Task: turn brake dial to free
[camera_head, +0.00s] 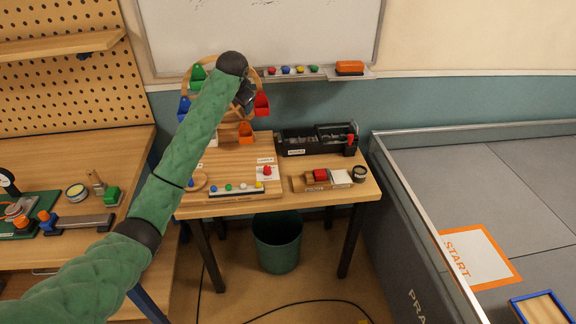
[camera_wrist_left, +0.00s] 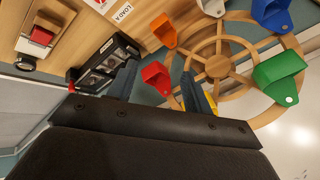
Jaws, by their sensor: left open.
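A wooden wheel (camera_wrist_left: 217,66) with coloured buckets fills the right of the left wrist view; its rim also shows behind my arm in the head view (camera_head: 213,64). The red bucket (camera_wrist_left: 156,77) appears between the spread fingers of my left gripper (camera_wrist_left: 160,72); I cannot tell whether they touch. In the head view my left gripper (camera_head: 245,97) is beside the red bucket (camera_head: 261,104), partly hidden by the wrist. A red knob (camera_head: 267,170) stands on a white label on the wooden board. A small round wooden piece (camera_head: 199,181) lies farther left. I cannot tell which is the brake dial.
A bin (camera_head: 277,242) stands below. A walled grey field (camera_head: 470,170) is at right; another bench (camera_head: 90,165) is at left.

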